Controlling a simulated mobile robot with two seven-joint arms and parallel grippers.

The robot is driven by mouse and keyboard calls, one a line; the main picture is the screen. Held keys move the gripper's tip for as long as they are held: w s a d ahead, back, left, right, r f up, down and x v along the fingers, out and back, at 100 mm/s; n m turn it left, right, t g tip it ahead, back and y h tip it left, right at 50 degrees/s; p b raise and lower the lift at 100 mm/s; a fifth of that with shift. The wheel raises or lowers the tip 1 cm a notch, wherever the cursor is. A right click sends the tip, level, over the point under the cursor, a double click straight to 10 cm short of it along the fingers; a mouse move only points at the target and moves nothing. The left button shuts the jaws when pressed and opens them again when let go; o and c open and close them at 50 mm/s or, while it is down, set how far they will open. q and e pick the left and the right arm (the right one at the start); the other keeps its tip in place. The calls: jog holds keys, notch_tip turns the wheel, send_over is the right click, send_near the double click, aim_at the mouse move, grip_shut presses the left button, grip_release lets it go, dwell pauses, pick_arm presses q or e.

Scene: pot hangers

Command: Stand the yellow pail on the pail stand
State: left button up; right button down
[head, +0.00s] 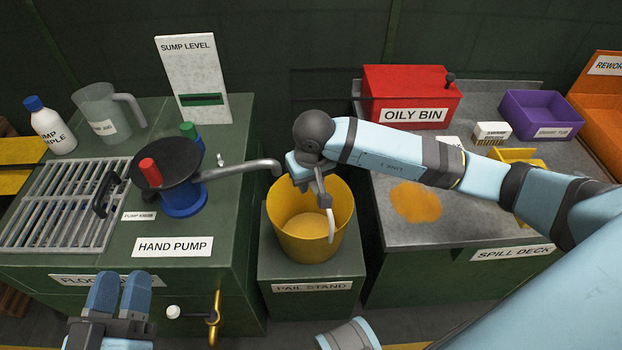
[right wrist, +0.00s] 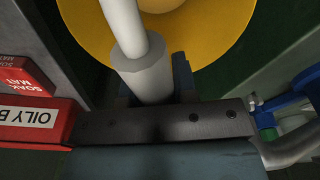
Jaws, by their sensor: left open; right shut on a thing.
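The yellow pail (head: 283,237) is upright over the top of the green pail stand (head: 265,262), between the hand pump cabinet and the spill deck. Its base looks to be at the stand's top; I cannot tell for sure whether it touches. My right gripper (head: 311,176) is above the pail's rim and shut on its pale handle, which also shows in the right wrist view (right wrist: 140,65) with the yellow pail (right wrist: 205,30) beyond it. My left gripper (head: 118,292) is open and empty at the lower left, in front of the cabinet.
The hand pump (head: 182,195) has a spout (head: 245,169) reaching close to the pail's left side. A red oily bin (head: 408,90) and a purple tub (head: 535,113) stand on the spill deck (head: 460,222), near an orange-yellow spill (head: 416,203). A jug (head: 98,108) and bottle (head: 48,125) stand left.

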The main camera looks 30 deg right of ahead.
jog(key=shift+r, duration=0.15)
jog(key=c, duration=0.9)
grip_release()
